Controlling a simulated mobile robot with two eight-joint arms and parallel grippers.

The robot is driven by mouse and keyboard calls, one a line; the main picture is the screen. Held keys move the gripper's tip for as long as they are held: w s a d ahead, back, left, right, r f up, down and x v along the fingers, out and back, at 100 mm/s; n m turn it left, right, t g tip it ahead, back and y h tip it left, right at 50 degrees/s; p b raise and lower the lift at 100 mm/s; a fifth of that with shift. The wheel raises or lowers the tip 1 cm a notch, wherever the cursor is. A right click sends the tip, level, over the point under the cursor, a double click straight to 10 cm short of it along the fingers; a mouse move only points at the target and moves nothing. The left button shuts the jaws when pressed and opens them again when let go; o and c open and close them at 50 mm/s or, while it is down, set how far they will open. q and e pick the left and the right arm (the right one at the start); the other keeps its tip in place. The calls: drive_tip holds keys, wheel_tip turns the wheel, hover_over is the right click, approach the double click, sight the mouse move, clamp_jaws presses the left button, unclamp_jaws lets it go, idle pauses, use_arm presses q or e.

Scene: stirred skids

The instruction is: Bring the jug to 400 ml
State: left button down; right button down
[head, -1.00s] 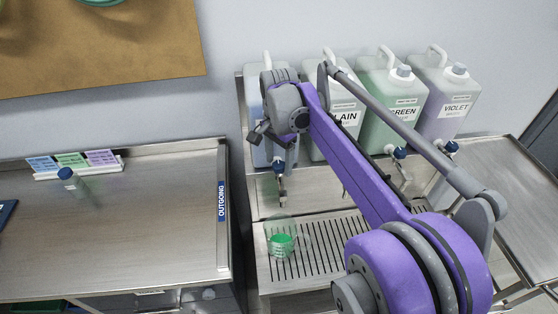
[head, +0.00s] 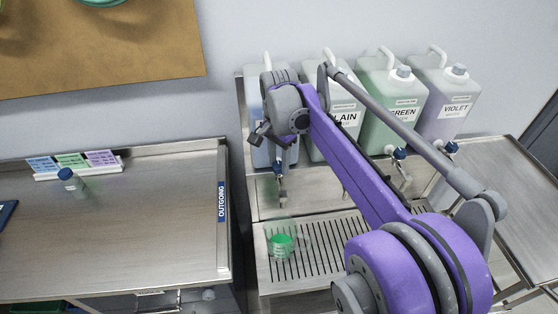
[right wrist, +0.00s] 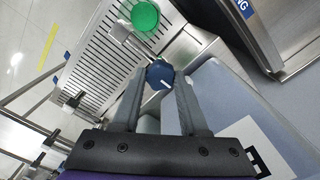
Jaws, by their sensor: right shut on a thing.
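The clear jug (head: 281,254) stands upright on the slotted drip grate, with green liquid in its lower part. The green liquid also shows from above in the right wrist view (right wrist: 145,16). I cannot read its level marks. Above the jug is the blue-knobbed tap (head: 279,169) of the leftmost container. My right gripper (right wrist: 161,80) is shut on that tap's blue knob (right wrist: 159,74), one finger on each side. In the head view my purple right arm hides much of the containers. I see no clear stream from the tap. My left gripper is not in view.
The leftmost container (head: 259,152) has bluish liquid; beside it stand the plain (head: 326,67), green (head: 384,88) and violet (head: 446,85) containers. The drip grate (head: 320,243) has free room right of the jug.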

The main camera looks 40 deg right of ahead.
drive_tip(key=n, duration=0.5)
drive_tip(key=shift+n, duration=0.4)
drive_tip(key=n, duration=0.5)
drive_tip(key=shift+n+p, duration=0.3)
drive_tip(key=shift+p, duration=0.05)
drive_tip(key=shift+c, duration=2.2)
unclamp_jaws()
wheel_tip(320, 180, up, 11)
drive_tip(key=shift+p, duration=0.35)
